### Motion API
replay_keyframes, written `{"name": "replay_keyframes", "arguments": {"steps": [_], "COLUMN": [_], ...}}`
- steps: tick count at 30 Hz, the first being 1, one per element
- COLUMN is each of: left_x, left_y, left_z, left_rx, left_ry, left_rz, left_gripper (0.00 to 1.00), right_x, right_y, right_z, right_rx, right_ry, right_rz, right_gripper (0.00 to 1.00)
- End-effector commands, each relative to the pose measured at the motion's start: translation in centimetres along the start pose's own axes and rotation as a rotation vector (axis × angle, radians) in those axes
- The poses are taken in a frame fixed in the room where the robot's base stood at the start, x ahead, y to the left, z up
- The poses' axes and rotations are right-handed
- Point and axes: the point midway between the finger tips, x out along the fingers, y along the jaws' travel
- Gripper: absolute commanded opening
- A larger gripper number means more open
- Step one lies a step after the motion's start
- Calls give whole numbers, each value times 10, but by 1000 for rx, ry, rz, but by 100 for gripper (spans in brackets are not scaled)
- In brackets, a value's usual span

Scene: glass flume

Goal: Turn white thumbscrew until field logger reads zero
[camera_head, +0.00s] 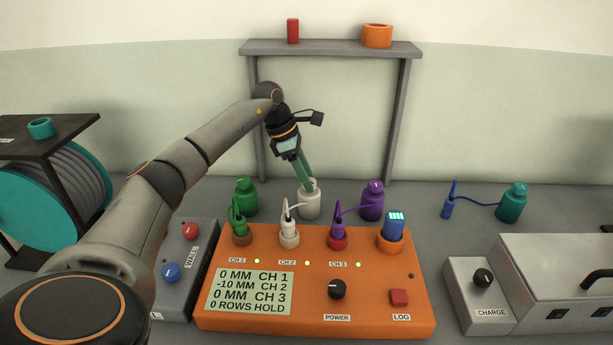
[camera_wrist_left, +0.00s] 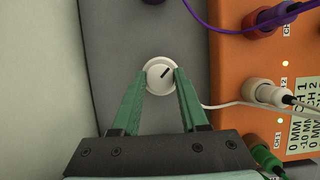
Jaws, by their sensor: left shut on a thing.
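My left gripper (camera_head: 311,184) is shut on the white thumbscrew (camera_head: 315,187) on top of the white bottle-shaped sensor (camera_head: 309,203) behind the orange logger. In the left wrist view, the green fingers of the gripper (camera_wrist_left: 160,80) touch both sides of the round white thumbscrew (camera_wrist_left: 159,73), which has a dark slanted mark. The orange field logger (camera_head: 315,292) has a display (camera_head: 249,291) reading 0 MM CH 1, -10 MM CH 2, 0 MM CH 3 and 0 ROWS HOLD. A white lead joins the white sensor's side to the CH 2 plug (camera_head: 289,228). My right gripper is not in view.
A green bottle (camera_head: 246,198) stands left of the white one and a purple bottle (camera_head: 372,200) right of it. A teal bottle (camera_head: 512,203) stands further right. A grey frame (camera_head: 332,48) rises behind. A valve box (camera_head: 187,260) is left; a charge box (camera_head: 480,290) is right.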

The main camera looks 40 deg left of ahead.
Motion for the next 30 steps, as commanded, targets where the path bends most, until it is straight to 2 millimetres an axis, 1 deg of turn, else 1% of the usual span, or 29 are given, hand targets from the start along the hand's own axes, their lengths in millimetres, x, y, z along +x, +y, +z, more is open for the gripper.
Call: {"name": "replay_keyframes", "arguments": {"steps": [5, 11, 16, 21, 25, 30], "left_x": [-1, -2, -3, -3, -2, -2], "left_y": [0, -1, -2, -3, -3, -4], "left_z": [0, -1, 0, 0, 0, 1], "left_rx": [-13, -81, -187, -316, -410, -517], "left_ry": [1, 2, 1, 1, 1, 0], "left_rz": [4, 33, 79, 133, 172, 216], "left_gripper": [0, 0, 0, 0, 0, 0], "right_x": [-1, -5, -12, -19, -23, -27], "right_y": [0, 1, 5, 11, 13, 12], "right_z": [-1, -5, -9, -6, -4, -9], "right_rx": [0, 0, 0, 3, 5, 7], "right_ry": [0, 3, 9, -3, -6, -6], "right_rz": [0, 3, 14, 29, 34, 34], "right_gripper": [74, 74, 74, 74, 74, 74]}}
